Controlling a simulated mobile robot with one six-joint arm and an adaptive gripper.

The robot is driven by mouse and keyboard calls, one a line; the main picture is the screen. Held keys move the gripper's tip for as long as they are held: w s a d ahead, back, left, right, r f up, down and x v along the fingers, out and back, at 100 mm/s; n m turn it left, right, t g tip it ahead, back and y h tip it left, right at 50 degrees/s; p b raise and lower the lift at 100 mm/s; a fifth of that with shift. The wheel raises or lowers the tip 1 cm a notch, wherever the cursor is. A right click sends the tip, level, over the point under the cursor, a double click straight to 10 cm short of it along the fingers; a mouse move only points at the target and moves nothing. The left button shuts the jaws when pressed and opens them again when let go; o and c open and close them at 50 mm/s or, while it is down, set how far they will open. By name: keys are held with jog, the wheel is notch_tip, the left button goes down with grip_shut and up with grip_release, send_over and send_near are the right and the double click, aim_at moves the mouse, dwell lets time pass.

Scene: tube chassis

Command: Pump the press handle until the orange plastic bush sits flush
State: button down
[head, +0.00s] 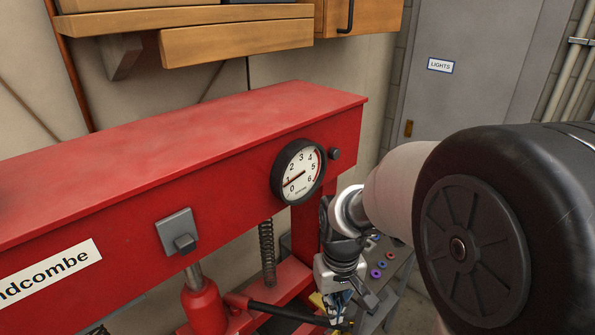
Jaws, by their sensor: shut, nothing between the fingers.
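The red press (180,165) fills the left and middle of the head view. A black bar, which looks like the press handle (285,312), runs low across the front of the frame from the red jack (203,305) towards the right. My gripper (341,318) is shut and empty, pointing down by the right end of this bar. I cannot tell whether it touches the bar. The orange plastic bush cannot be made out; the lower part of the press is cut off by the bottom edge or hidden behind my arm.
A round gauge (298,171) on the beam has its needle near the low end, around 1. Several small coloured rings (377,273) lie on a grey surface right of my gripper. A coil spring (267,253) hangs below the beam. Wooden cabinets (235,42) hang above; a grey door (470,75) stands behind.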

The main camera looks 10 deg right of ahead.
notch_tip(320, 180, down, 15)
jog(key=b, duration=1.1)
dwell(0.8)
jog(key=shift+r, duration=0.1)
notch_tip(320, 180, up, 15)
jog(key=p, duration=1.2)
notch_tip(320, 180, up, 5)
jog(key=p, duration=0.4)
jog(key=shift+b, duration=0.35)
